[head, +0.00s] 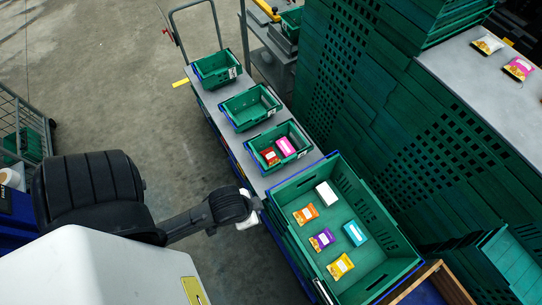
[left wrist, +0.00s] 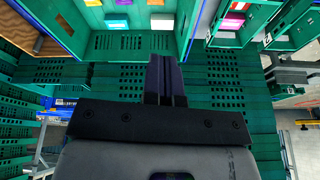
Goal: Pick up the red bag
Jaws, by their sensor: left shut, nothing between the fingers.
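In the left wrist view a red item that looks like the same bag (left wrist: 233,22) shows near the top, right of centre. My right gripper is in neither view.
Two empty small crates stand farther along the grey surface. Tall stacked green crates (head: 350,60) block the right. Open floor lies left.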

